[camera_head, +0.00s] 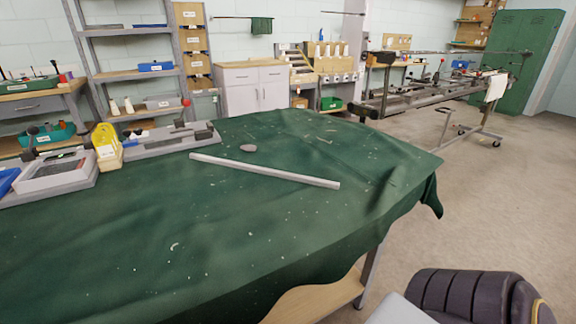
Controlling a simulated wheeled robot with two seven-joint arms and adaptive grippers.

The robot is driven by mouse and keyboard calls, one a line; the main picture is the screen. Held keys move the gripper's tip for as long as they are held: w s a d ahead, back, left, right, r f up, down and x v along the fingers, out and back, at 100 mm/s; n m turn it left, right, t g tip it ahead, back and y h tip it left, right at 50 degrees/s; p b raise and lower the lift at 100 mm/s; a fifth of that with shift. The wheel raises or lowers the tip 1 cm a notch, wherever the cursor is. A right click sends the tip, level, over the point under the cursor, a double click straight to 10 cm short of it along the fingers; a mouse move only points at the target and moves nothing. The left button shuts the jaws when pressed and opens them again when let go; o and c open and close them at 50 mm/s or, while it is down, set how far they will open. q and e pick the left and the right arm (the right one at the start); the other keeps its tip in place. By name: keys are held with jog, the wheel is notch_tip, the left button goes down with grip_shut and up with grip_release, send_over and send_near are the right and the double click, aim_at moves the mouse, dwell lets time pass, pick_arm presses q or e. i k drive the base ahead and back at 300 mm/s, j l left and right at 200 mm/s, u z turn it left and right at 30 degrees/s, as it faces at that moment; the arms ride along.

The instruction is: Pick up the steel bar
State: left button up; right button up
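The steel bar (265,171) is a long, straight, light grey bar with squared ends. It lies flat on the dark green cloth (200,230) that covers the table. It runs slantwise from the middle of the cloth toward the right, its right end nearer to me. Nothing covers it and nothing touches it but the cloth.
The cloth in front is clear apart from small pale scraps. A dark ribbed shape fills the lower right corner.

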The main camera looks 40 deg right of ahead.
aim_at(308, 180)
jog(key=i+l+z, duration=0.1)
jog(key=z, duration=0.35)
jog(key=i+l+z, duration=0.1)
jog(key=l+z, duration=0.2)
jog(key=z, duration=0.2)
jog(key=k+z, duration=0.15)
jog(key=z, duration=0.15)
